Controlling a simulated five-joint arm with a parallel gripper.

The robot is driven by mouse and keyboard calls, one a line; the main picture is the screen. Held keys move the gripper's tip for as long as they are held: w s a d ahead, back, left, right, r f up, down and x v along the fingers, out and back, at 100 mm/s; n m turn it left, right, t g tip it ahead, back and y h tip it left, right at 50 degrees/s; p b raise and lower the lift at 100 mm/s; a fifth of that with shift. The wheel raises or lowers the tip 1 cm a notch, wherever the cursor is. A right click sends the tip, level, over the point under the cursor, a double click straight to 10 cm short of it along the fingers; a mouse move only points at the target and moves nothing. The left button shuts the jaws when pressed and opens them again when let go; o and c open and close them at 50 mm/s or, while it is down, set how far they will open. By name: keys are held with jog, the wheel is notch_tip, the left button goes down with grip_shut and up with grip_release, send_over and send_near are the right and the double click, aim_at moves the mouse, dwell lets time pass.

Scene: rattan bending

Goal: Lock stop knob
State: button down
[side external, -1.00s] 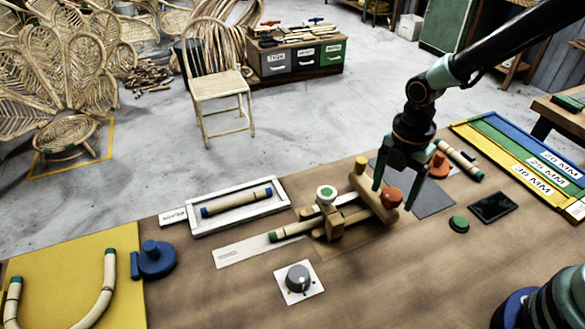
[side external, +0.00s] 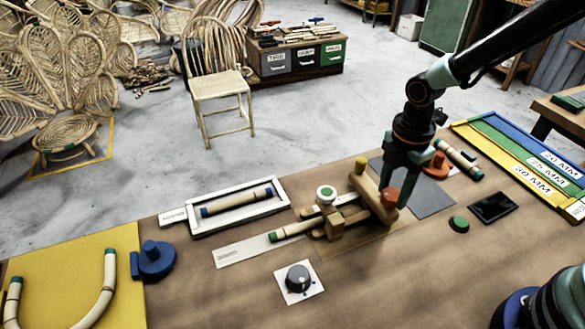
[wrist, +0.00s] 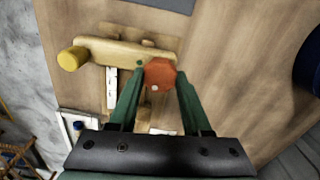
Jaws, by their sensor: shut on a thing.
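The stop knob, an orange-red faceted knob (side external: 390,198), sits at the right end of the wooden jig's crossbar (side external: 366,190). In the wrist view the knob (wrist: 161,73) shows a small white dot on its lower edge. My gripper (side external: 394,194) is shut on the knob, one green finger on each side; the fingers also flank it in the wrist view (wrist: 160,80). A yellow knob (side external: 361,163) is at the crossbar's other end.
A white tray (side external: 282,204) holds a blue-tipped rattan piece (side external: 236,203). A grey dial (side external: 298,278) sits in front. A green button (side external: 459,224) and dark screen (side external: 492,207) are on the right. A blue knob (side external: 156,260) stands left.

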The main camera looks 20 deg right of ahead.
aim_at(393, 194)
jog(key=m, duration=1.1)
jog(key=shift+m, duration=1.9)
jog(key=shift+c, duration=1.7)
grip_release()
jog(key=shift+r, duration=0.1)
notch_tip(393, 194, up, 12)
